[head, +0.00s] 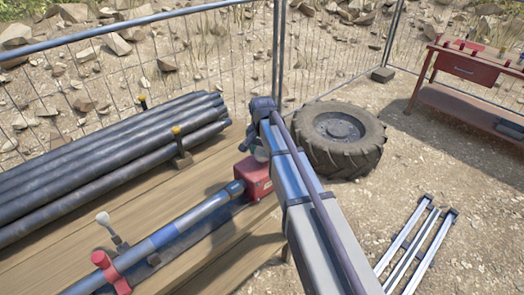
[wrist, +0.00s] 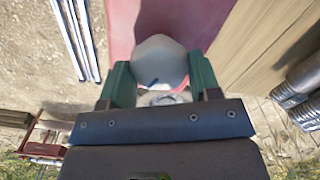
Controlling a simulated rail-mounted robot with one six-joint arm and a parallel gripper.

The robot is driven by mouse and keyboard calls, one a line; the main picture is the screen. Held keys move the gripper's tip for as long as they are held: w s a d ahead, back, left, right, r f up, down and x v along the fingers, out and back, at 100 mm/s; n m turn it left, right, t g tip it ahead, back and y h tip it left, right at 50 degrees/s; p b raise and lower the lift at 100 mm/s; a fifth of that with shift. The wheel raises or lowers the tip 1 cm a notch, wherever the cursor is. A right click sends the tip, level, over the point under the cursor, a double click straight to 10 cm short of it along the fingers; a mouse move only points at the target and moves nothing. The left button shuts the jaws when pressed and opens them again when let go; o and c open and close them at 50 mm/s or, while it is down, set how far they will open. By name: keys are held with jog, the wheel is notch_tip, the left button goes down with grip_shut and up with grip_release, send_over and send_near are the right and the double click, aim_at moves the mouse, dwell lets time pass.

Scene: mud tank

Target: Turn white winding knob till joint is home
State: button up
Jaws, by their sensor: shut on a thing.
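The white winding knob (wrist: 160,55) is rounded, with a small dark mark on its near side. In the wrist view my gripper (wrist: 160,76) has its two green fingers on either side of the knob, shut on it. The knob is in front of a red box (wrist: 122,22). In the head view the red box (head: 256,180) sits at the end of a blue and grey pipe (head: 180,232) on the wooden bench. My arm hides most of the gripper and knob there. The joint at the box is partly in shadow, and I cannot tell its seating.
A stack of dark pipes (head: 110,150) lies on the bench (head: 55,258) at left, held by yellow-tipped posts. A red clamp (head: 108,268) and a white-tipped lever (head: 103,220) stand near the pipe. A tyre (head: 340,138), metal rails (head: 415,240) and a red workbench (head: 470,68) are at right.

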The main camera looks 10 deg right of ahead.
aim_at(262, 151)
jog(key=m, duration=0.3)
jog(key=shift+m, duration=2.2)
jog(key=o, duration=0.9)
notch_tip(262, 151, up, 11)
jog(key=p, duration=1)
jog(key=shift+f+p, duration=0.1)
jog(key=shift+p, duration=0.3)
